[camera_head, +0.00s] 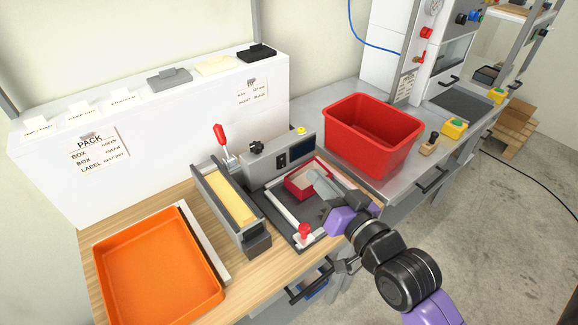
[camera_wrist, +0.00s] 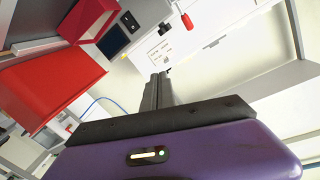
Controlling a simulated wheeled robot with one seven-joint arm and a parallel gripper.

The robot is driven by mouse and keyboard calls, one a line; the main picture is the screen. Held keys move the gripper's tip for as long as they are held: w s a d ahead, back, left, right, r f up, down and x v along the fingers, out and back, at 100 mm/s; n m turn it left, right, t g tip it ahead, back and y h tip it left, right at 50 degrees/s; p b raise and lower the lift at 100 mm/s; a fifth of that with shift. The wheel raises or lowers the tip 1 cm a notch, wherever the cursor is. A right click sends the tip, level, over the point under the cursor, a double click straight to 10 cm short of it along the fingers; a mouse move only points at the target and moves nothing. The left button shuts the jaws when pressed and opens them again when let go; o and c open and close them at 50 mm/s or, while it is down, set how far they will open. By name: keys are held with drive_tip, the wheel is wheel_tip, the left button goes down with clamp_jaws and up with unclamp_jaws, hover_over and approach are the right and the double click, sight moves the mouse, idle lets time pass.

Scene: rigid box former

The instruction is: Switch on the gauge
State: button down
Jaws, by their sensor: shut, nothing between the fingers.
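The gauge (camera_head: 278,158) is a grey box unit at the back of the work table, with a black knob on its left, a small dark panel on its front and a yellow button on top at the right. In the wrist view a dark screen of the gauge (camera_wrist: 113,41) shows at upper left. My gripper (camera_head: 322,182) is in front of the gauge, over a small red-rimmed box. Its shut, empty fingers show in the wrist view (camera_wrist: 158,88), apart from the gauge. Whether the gauge is on cannot be told.
A red bin (camera_head: 371,137) stands right of the gauge. A red-handled lever (camera_head: 221,136) and a grey trough with a yellow strip (camera_head: 230,196) are to its left. An orange tray (camera_head: 160,268) lies at front left. A red knob (camera_head: 305,231) stands near the front edge.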

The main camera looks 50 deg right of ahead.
drive_tip(key=w+d+r+m+g, duration=0.15)
drive_tip(key=w+d+m, duration=0.25)
drive_tip(key=d+m, duration=0.45)
drive_tip(key=s+a+f+m+g+y, duration=0.1)
drive_tip(key=a+f+m+g+y, duration=0.2)
drive_tip(key=f, duration=0.3)
drive_tip(key=shift+s+f+g+y, duration=0.25)
drive_tip(key=shift+f+g+y, duration=0.1)
drive_tip(key=shift+y, duration=0.35)
drive_tip(key=shift+w, duration=0.1)
drive_tip(key=p, duration=0.1)
approach(282, 166)
drive_tip(key=x, duration=0.4)
drive_tip(key=shift+w+f, duration=0.1)
drive_tip(key=shift+f, duration=0.4)
drive_tip(key=shift+w+d+f, duration=0.15)
drive_tip(key=shift+w+d, duration=0.15)
drive_tip(key=shift+w, duration=0.45)
